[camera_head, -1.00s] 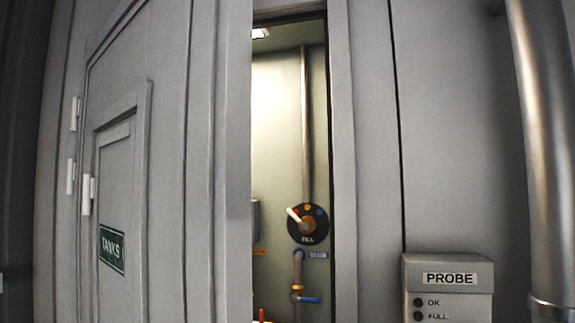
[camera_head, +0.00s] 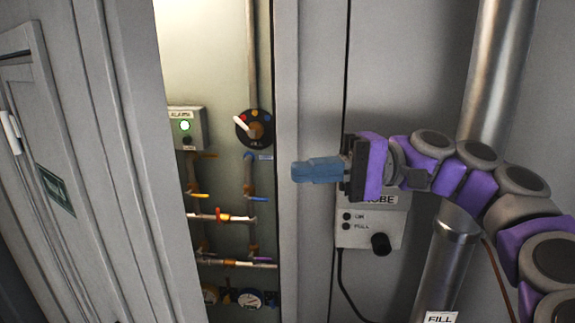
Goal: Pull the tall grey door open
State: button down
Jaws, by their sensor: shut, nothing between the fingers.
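The tall grey door (camera_head: 145,150) stands partly open on the left, with a green sign (camera_head: 56,190) on its inset panel. Its free edge is apart from the frame post (camera_head: 290,90), and the opening shows the bay inside. My gripper (camera_head: 296,172) reaches in from the right. Its blue fingers are shut with nothing between them. They point left in front of the frame post, to the right of the opening, and appear apart from the door.
Inside the opening are a round selector dial (camera_head: 254,127), an alarm box (camera_head: 187,127) with a green light, and pipes with valves (camera_head: 222,217). A grey probe box (camera_head: 362,236) is partly hidden behind my gripper. A metal pipe (camera_head: 497,80) runs down the right.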

jog(key=s+x, duration=0.2)
jog(key=x, duration=1.2)
jog(key=shift+s+f+p, duration=0.2)
jog(key=shift+f+p, duration=0.05)
jog(key=shift+p, duration=0.05)
jog(key=shift+s, duration=0.1)
